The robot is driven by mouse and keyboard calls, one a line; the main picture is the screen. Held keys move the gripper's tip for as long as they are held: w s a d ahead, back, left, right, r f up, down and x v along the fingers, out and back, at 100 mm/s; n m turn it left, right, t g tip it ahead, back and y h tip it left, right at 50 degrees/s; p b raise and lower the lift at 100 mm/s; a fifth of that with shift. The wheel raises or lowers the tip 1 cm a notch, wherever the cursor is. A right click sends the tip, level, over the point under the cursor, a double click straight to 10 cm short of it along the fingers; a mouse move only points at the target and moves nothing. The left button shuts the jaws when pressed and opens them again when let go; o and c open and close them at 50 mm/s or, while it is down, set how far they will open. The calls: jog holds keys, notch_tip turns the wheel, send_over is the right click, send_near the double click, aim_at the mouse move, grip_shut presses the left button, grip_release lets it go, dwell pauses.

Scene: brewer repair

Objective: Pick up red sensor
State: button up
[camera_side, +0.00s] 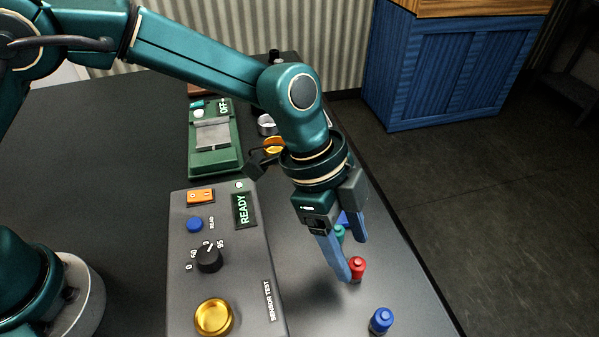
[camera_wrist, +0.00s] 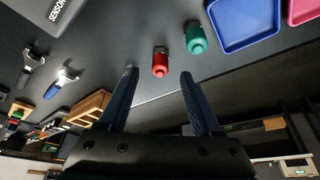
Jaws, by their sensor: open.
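The red sensor (camera_side: 357,268) stands upright on the dark table, right beside the tip of one finger of my gripper (camera_side: 350,258) in the side view. In the wrist view the red sensor (camera_wrist: 160,62) shows beyond and between the two blue fingers of my gripper (camera_wrist: 158,75). My gripper is open with nothing between its fingers. I cannot tell whether a finger touches the sensor. A green sensor (camera_wrist: 195,39) stands close to the red one in the wrist view; in the side view the green sensor (camera_side: 339,232) is partly hidden behind my fingers.
A blue sensor (camera_side: 381,320) stands nearer the table's front. The grey sensor test box (camera_side: 225,260) lies left of my gripper, with a green device (camera_side: 215,160) behind it. A blue tray (camera_wrist: 243,22) and a pink tray (camera_wrist: 303,10) show in the wrist view. The table's right edge is close.

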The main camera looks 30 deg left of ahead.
aim_at(356, 263)
jog(key=shift+x, duration=1.5)
grip_shut()
jog(key=shift+r, duration=0.15)
